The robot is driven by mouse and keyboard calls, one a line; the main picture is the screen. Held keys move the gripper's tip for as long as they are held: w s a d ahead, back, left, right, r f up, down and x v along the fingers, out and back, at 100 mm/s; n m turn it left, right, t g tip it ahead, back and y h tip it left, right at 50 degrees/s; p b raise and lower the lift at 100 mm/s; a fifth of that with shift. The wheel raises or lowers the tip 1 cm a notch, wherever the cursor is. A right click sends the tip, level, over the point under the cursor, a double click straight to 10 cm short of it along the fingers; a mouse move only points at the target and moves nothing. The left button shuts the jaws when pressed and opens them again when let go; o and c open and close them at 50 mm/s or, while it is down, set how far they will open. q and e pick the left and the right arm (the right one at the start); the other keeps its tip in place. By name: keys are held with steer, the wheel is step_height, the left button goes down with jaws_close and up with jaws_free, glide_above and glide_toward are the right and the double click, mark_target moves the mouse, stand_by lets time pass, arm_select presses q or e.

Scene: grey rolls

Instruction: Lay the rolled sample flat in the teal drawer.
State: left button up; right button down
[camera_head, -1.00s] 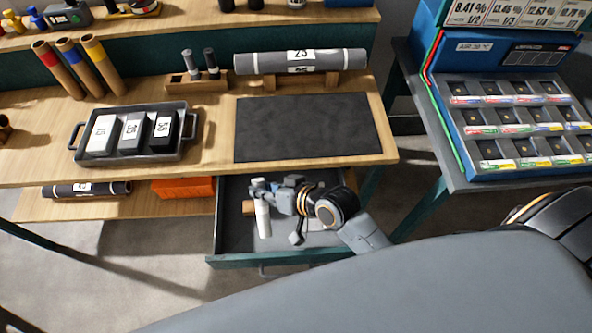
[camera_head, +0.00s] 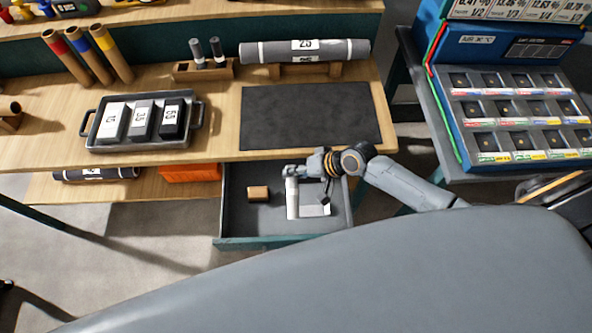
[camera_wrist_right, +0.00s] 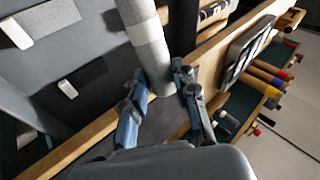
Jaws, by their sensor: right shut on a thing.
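The teal drawer (camera_head: 270,243) is pulled out under the bench, with a dark grey floor. My right gripper (camera_head: 296,172) is over the drawer, shut on a pale grey and white roll (camera_head: 292,203). In the head view the roll points toward the drawer front; I cannot tell whether it touches the floor. In the right wrist view the roll (camera_wrist_right: 146,42) runs up from between the fingers (camera_wrist_right: 162,86) of the gripper. My left gripper is not in view.
Above, the bench holds a dark mat (camera_head: 310,115), a large grey roll (camera_head: 270,52) on a rack, and a tray (camera_head: 90,142) of weights. An orange box (camera_head: 190,173) sits left of the drawer.

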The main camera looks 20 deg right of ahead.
steer(key=shift+f+b, duration=4.8)
steer(key=shift+f, duration=1.1)
steer(key=c, duration=1)
jaws_free()
steer(key=shift+o, duration=0.2)
steer(key=v, duration=1.2)
